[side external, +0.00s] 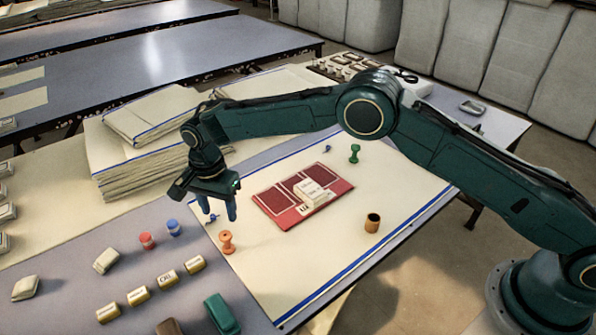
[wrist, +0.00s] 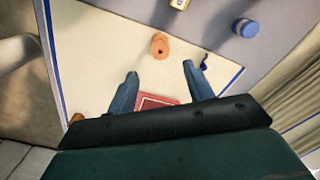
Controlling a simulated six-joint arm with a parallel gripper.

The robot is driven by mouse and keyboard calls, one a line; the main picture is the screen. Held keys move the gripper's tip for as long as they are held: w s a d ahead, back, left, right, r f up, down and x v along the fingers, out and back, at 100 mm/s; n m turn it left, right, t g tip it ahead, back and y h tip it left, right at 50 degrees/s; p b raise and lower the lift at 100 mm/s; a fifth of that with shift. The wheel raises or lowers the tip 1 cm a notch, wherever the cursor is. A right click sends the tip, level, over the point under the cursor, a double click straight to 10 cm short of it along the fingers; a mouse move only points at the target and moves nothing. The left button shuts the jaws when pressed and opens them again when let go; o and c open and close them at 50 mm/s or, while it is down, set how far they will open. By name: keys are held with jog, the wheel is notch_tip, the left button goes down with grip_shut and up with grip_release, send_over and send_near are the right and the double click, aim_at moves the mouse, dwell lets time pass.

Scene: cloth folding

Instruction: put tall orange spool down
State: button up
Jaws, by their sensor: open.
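The tall orange spool (side external: 227,242) stands upright on the cream cloth (side external: 290,275), near its left blue-striped edge. My gripper (side external: 217,212) is open and empty, with its blue fingers pointing down, above and just behind the spool in the side view. In the wrist view the orange spool (wrist: 160,46) lies beyond the tips of my open gripper (wrist: 160,71), apart from both fingers. Nothing is between the fingers at their tips.
A red panelled piece (side external: 272,203) with white boxes on it lies mid-cloth. A small blue item (side external: 211,219) is close to my fingers. An orange-brown cup-like cylinder (side external: 373,222) and a green spool (side external: 354,153) stand to the right. Blue (side external: 174,227) and red (side external: 147,240) spools stand left.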

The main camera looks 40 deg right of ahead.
jog(key=s+d+r+n+t, duration=0.1)
jog(key=d+r, duration=0.3)
jog(key=r, duration=0.3)
jog(key=s+d+r+n, duration=0.1)
jog(key=d+r, duration=0.3)
jog(key=r, duration=0.4)
jog(key=s+d+r+n+t, duration=0.2)
jog(key=s+d+r+n, duration=0.1)
jog(key=s+d+r, duration=0.75)
jog(key=s+d+n+t, duration=0.1)
jog(key=s+d, duration=0.3)
jog(key=s, duration=0.4)
jog(key=s+d+n, duration=0.3)
jog(key=s, duration=0.6)
jog(key=s+d+n+t, duration=0.1)
jog(key=s+d, duration=0.3)
jog(key=s, duration=0.4)
jog(key=shift+s+d+r+n+t, duration=0.3)
jog(key=shift+r+n, duration=0.05)
jog(key=shift+n, duration=0.25)
